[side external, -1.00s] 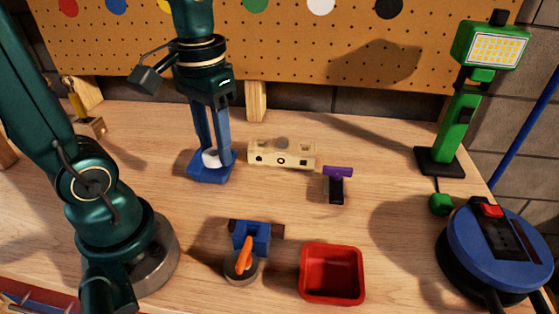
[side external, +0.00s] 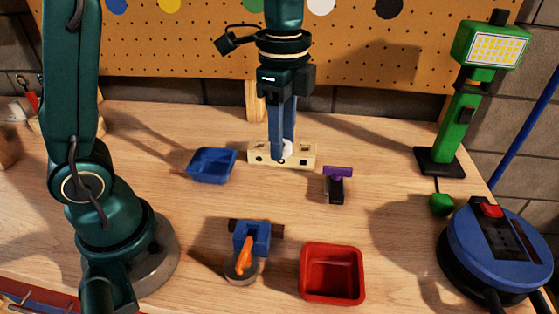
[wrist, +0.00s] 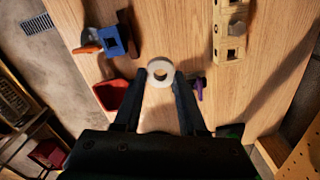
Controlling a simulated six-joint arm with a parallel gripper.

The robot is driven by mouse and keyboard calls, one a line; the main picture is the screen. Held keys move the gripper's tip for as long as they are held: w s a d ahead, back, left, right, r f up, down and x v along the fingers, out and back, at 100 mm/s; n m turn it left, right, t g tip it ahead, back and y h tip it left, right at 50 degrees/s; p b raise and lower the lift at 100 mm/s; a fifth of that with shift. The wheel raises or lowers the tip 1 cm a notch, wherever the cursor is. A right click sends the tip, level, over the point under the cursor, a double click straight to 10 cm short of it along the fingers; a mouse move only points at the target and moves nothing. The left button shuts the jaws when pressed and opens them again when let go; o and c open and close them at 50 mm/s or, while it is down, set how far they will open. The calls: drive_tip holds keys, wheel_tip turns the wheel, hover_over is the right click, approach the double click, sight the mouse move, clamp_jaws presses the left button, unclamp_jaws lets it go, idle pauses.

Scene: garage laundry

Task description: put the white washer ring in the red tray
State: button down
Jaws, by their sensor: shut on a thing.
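The white washer ring (wrist: 160,73) is pinched between the fingertips of my gripper (wrist: 158,82) in the wrist view. In the side view my gripper (side external: 283,156) points down in front of the cream level block, and the ring (side external: 287,147) shows partly behind the fingers. The ring is held above the table, well behind and left of the red tray. The red tray (side external: 332,300) sits empty at the front of the table. In the wrist view the tray (wrist: 108,98) is partly hidden by my left finger.
The cream level block (side external: 256,154) is close behind my gripper. An empty blue tray (side external: 211,178) lies to the left. A purple-and-black tool (side external: 337,187) and a blue clamp-like item with an orange handle (side external: 250,241) flank the way to the red tray. A blue cable reel (side external: 490,260) stands right.

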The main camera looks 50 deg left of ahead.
drive_tip(key=d+f+m, duration=0.3)
drive_tip(key=d, duration=0.3)
hover_over(332, 282)
wheel_tip(332, 282, down, 6)
drive_tip(key=shift+s+f, duration=0.1)
drive_tip(key=shift+f, duration=2.1)
drive_tip(key=shift+f, duration=0.15)
drive_tip(key=c, duration=0.8)
unclamp_jaws()
drive_tip(key=shift+o, duration=0.2)
